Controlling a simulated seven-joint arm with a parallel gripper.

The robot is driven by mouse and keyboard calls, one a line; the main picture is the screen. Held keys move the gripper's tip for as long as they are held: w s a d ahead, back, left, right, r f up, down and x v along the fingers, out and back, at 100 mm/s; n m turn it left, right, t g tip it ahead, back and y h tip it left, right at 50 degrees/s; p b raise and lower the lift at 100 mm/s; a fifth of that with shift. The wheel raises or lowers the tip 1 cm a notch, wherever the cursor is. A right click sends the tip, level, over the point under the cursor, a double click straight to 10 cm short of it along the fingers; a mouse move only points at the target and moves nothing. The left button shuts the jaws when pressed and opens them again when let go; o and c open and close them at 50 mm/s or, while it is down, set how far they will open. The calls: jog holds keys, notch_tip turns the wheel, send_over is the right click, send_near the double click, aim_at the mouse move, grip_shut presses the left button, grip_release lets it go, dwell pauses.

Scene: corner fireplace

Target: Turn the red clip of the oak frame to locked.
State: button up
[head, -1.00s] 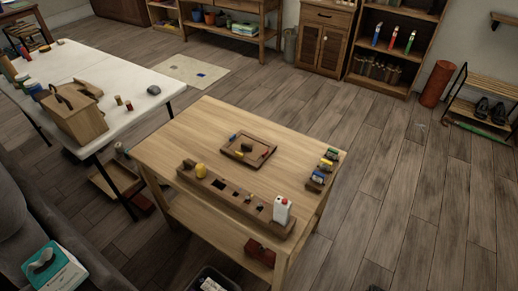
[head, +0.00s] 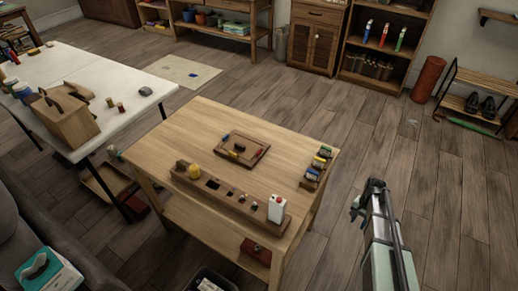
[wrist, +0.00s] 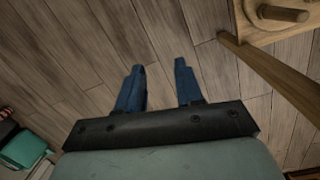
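The oak frame (head: 262,161), a dark brown flat frame, lies on the wooden table (head: 200,125). A small red clip (head: 259,153) sits at its right side, with a blue clip (head: 226,138) at its left and a yellow piece (head: 233,154) near its front edge. The red clip's turn is too small to read. A dark piece (head: 239,147) is in the middle. My gripper (wrist: 160,66) is open and empty, its two blue fingers apart over the floor. In the head view my gripper (head: 357,208) is right of the table, well away from the frame.
A long wooden block (head: 225,201) with a yellow knob and a white carton (head: 277,208) stands along the table's front. A rack of coloured pieces (head: 316,170) is at the right edge. A white table (head: 75,62) stands left.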

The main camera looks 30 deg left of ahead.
jog(key=w+a+r+m+t, duration=0.1)
jog(key=w+a+r+t, duration=0.1)
jog(key=w+a+r, duration=0.65)
jog(key=w+a+r+t, duration=0.1)
jog(key=w+a+r, duration=0.4)
jog(key=w+r, duration=0.6)
notch_tip(320, 180, up, 14)
jog(key=n+g, duration=0.2)
jog(key=n, duration=0.2)
send_over(259, 151)
notch_tip(259, 151, down, 13)
jog(key=shift+f, duration=0.1)
grip_shut()
